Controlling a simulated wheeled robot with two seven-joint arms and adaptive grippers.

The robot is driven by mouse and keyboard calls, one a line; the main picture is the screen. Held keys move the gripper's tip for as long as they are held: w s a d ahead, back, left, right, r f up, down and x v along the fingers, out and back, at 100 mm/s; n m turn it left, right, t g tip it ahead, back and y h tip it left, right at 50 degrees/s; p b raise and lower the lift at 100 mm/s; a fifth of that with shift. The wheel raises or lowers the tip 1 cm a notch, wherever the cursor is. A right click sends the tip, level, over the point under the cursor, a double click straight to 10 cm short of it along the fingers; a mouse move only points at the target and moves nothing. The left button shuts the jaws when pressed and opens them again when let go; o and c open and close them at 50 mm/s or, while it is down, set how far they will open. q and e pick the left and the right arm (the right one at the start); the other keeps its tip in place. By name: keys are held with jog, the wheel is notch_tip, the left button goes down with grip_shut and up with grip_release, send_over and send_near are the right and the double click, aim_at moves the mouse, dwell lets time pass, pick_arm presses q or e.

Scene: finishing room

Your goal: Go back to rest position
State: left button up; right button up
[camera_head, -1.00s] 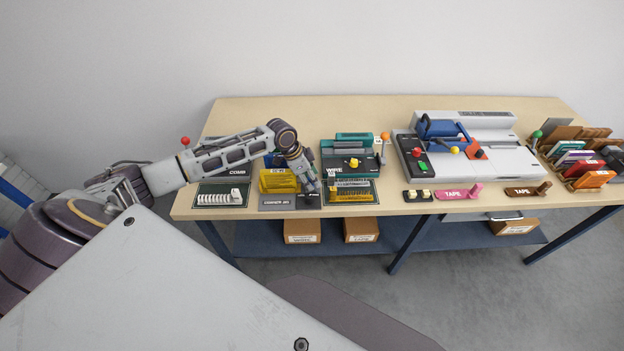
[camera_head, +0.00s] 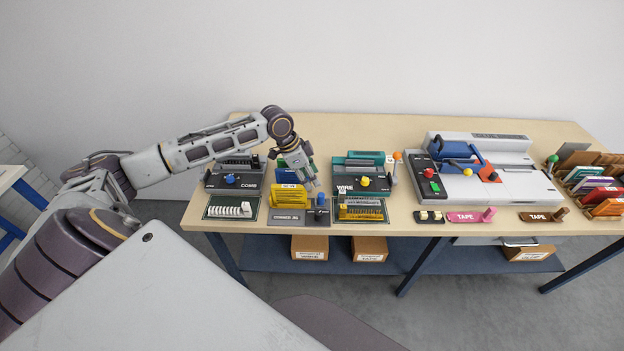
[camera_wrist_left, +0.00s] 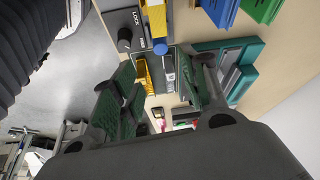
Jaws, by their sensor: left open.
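My left gripper (camera_head: 307,180) is above the table (camera_head: 420,228), over the yellow corner-jig piece (camera_head: 290,197) and close to a blue knob (camera_head: 320,199). In the left wrist view its two fingers (camera_wrist_left: 160,95) stand apart with nothing held between them. The blue knob also shows in that view (camera_wrist_left: 160,46), beyond the fingertips. The left arm reaches in from the left over the COMB machine (camera_head: 232,181). My right gripper does not show in either view.
The WIRE machine (camera_head: 362,177) stands right of the gripper. A large grey binding machine (camera_head: 515,180) stands farther right, with pink (camera_head: 470,215) and brown (camera_head: 543,216) TAPE holders before it. A rack of coloured books (camera_head: 600,190) is at the right end. Boxes (camera_head: 310,247) sit on the lower shelf.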

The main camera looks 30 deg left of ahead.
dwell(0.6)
pick_arm(q)
jog(key=s+d+f+n, duration=0.1)
jog(key=s+d+f, duration=0.3)
jog(key=s+d, duration=0.3)
jog(key=s+d+f+n, duration=0.1)
jog(key=s+d+f, duration=0.45)
jog(key=d, duration=0.45)
jog(key=shift+s+a+r+n+y, duration=0.8)
jog(key=shift+s+a+n+y, duration=1.35)
jog(key=shift+s, duration=2.4)
jog(key=s+f+n+h, duration=0.1)
jog(key=s+f+n, duration=0.15)
jog(key=f, duration=3.15)
jog(key=s+a+f+g, duration=0.1)
jog(key=s+a+f, duration=0.1)
jog(key=s+f, duration=0.7)
jog(key=s+a+f+m, duration=0.1)
jog(key=s+a+f, duration=0.1)
jog(key=s+f, duration=0.8)
jog(key=s, duration=0.3)
jog(key=shift+s+a+g, duration=0.15)
jog(key=shift+s+g, duration=0.05)
jog(key=shift+g, duration=0.2)
